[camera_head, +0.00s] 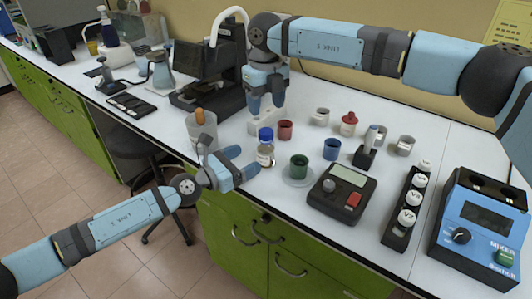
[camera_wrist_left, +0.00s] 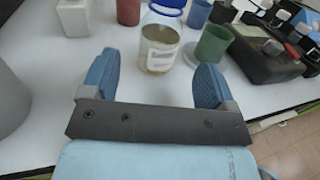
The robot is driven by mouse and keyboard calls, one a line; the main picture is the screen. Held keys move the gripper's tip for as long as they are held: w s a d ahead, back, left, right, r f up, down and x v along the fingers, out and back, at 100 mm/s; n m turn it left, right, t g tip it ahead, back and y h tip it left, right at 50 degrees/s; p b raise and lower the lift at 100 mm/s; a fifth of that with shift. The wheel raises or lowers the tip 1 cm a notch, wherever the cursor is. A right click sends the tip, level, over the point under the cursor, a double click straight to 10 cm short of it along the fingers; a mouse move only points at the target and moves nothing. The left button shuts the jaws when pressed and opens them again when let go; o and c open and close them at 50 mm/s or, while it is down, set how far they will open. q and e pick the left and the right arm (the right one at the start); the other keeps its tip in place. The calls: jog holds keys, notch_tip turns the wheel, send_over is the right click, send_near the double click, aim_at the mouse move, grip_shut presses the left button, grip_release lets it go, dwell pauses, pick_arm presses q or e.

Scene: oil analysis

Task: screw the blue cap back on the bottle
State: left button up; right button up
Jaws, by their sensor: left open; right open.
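The bottle (camera_head: 265,154) stands upright near the front edge of the bench, clear with a pale label. The blue cap (camera_head: 265,134) sits on its top; I cannot tell how tightly. In the left wrist view the bottle (camera_wrist_left: 158,48) is just beyond the fingertips, with the blue cap (camera_wrist_left: 168,4) cut by the top edge. My left gripper (camera_head: 248,161) is open and empty, its fingers pointing at the bottle from the front left. It also shows in the left wrist view (camera_wrist_left: 150,75). My right gripper (camera_head: 266,104) points down behind the bottle, open, above a white block.
A green cup (camera_head: 299,167) on a saucer stands right of the bottle, and a red cup (camera_head: 285,130) behind it. A blue cup (camera_head: 332,149) and a black scale (camera_head: 342,193) are further right. A clear beaker (camera_head: 202,134) stands left, close to my left gripper.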

aim_at(259, 153)
pick_arm(q)
jog(key=x, duration=0.7)
jog(key=shift+s, duration=0.1)
jog(key=shift+c, duration=0.5)
